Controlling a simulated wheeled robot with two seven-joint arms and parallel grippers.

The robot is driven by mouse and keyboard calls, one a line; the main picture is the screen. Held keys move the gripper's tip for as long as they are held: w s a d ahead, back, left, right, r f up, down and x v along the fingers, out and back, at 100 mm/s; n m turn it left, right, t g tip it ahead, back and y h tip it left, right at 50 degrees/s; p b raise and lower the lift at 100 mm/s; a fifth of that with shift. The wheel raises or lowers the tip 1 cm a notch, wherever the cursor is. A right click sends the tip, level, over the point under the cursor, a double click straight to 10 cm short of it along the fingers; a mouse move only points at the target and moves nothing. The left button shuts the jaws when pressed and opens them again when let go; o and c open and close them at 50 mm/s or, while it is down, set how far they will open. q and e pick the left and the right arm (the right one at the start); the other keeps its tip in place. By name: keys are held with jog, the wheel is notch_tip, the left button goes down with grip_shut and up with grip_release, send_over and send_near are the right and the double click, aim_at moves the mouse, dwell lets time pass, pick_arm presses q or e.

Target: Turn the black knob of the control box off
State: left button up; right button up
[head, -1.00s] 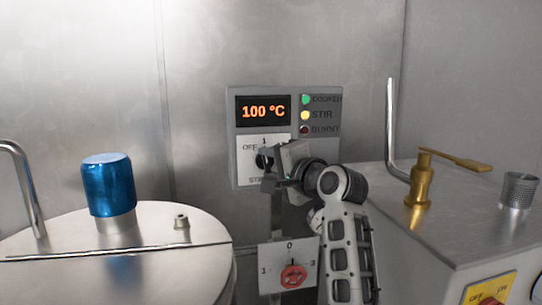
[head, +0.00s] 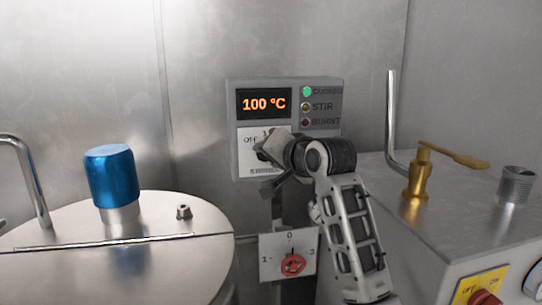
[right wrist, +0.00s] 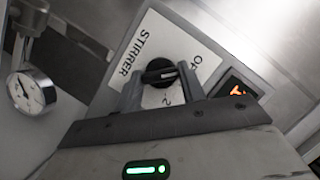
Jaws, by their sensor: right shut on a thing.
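The grey control box (head: 234,130) is on the back wall in the head view, with an orange "100 °C" display and status lights. The green COOKED light is lit; the STIR light looks dim. The black knob (right wrist: 160,72) shows in the right wrist view on the white stirrer panel (right wrist: 186,32), its white mark pointing toward the OFF side. My right gripper (right wrist: 161,84) is shut on the knob, one finger on each side. In the head view my right gripper (head: 272,152) and wrist cover most of the knob. My left gripper is out of view.
A lower box with a red knob (head: 292,264) is below. A steel vessel lid (head: 75,232) with a blue cap (head: 111,176) stands left. A metal cabinet (head: 440,235) with a brass valve (head: 418,182) stands right. A gauge (right wrist: 29,91) shows in the right wrist view.

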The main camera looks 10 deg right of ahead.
dwell(0.4)
jog(key=o, duration=1)
jog(key=b+v, duration=0.2)
jog(key=v, duration=1.4)
jog(key=shift+f, duration=0.15)
